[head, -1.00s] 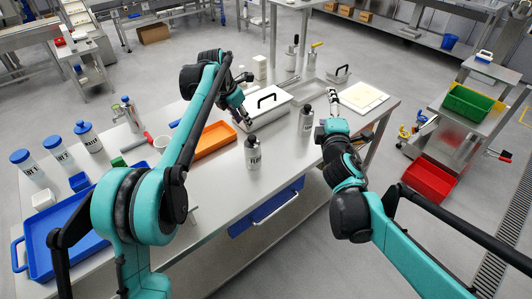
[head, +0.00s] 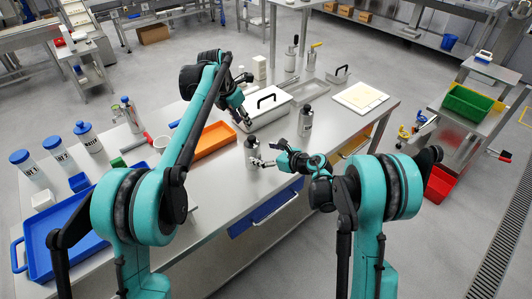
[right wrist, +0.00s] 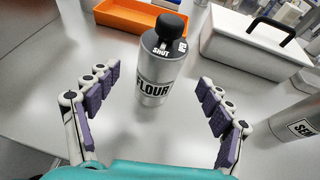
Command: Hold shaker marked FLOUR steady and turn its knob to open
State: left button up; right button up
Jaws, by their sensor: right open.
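The shaker marked FLOUR (right wrist: 153,88) stands upright on the table in the right wrist view, a grey cylinder with a black knob (right wrist: 171,27) on top. The word SHUT shows on its top beside the knob. In the head view the shaker (head: 251,148) is partly hidden by my right gripper (head: 262,163). My right gripper (right wrist: 160,95) is open, its two purple-padded fingers apart on either side of the shaker and short of it, not touching. My left gripper (head: 244,119) is farther back by the lidded metal box; its fingers are too small to judge.
A second grey shaker (head: 305,121) stands to the right, its label cut off in the wrist view. An orange tray (head: 214,141) and a metal box with a black handle (head: 264,106) lie behind. A blue tray (head: 60,240) and labelled bottles (head: 58,151) are at left.

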aim_at(252, 150)
jog(key=x, duration=0.7)
jog(key=shift+r, duration=0.1)
jog(key=c, duration=1.5)
jog(key=shift+c, duration=0.3)
